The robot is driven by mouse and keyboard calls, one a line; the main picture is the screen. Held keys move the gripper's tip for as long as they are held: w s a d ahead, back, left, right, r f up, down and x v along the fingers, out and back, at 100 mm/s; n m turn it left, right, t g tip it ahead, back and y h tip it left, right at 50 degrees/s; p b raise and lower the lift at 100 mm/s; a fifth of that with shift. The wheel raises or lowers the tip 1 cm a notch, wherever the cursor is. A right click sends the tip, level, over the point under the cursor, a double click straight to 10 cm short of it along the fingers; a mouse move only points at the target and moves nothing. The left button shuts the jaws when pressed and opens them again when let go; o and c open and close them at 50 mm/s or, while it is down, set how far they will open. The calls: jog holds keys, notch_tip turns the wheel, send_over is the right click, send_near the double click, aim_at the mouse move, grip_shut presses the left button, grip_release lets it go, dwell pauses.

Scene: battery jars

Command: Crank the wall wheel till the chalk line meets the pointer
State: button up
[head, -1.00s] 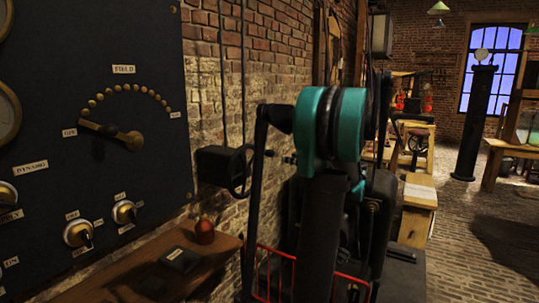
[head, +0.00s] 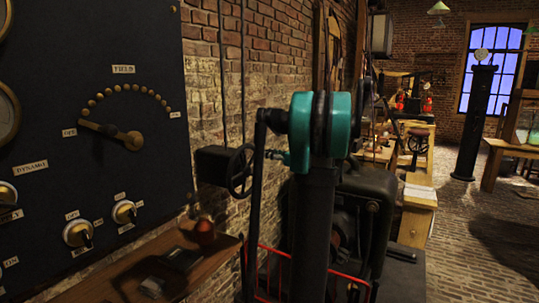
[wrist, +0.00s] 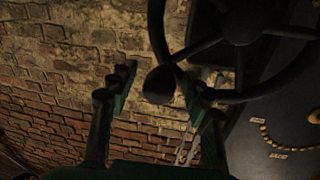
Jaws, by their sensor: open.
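The dark wall wheel (head: 232,181) stands out from a black box (head: 214,166) on the brick wall, left of my arm. In the wrist view the wheel's rim and spokes (wrist: 240,27) fill the upper right. A dark rounded knob (wrist: 158,85) shows by the rim. My gripper (wrist: 161,84) is open, with one finger left of the knob and one right of it in the picture; I cannot tell whether either touches it. In the head view my gripper (head: 272,155) is small and close to the wheel's right side. I cannot make out a chalk line or a pointer.
A dark switch panel (head: 100,190) with dials and knobs is at left. A wooden shelf (head: 120,280) below it holds a red object (head: 205,231). A red railing (head: 275,258) and dark machinery (head: 365,215) are near my arm. The brick floor at right is open.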

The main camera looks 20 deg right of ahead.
jog(key=shift+c, duration=0.6)
grip_shut()
jog(key=shift+d+f, duration=0.1)
notch_tip(320, 180, down, 10)
jog(key=w+d+m+g, duration=0.1)
jog(key=m+g, duration=0.1)
jog(key=m, duration=0.9)
jog(key=s+a+f+m+g+y, duration=0.1)
jog(key=s+a+f+m, duration=0.4)
jog(key=m, duration=0.6)
jog(key=shift+s+a+f+g+y, duration=0.35)
jog(key=shift+a+f+y, duration=0.35)
jog(key=shift+a+f, duration=0.3)
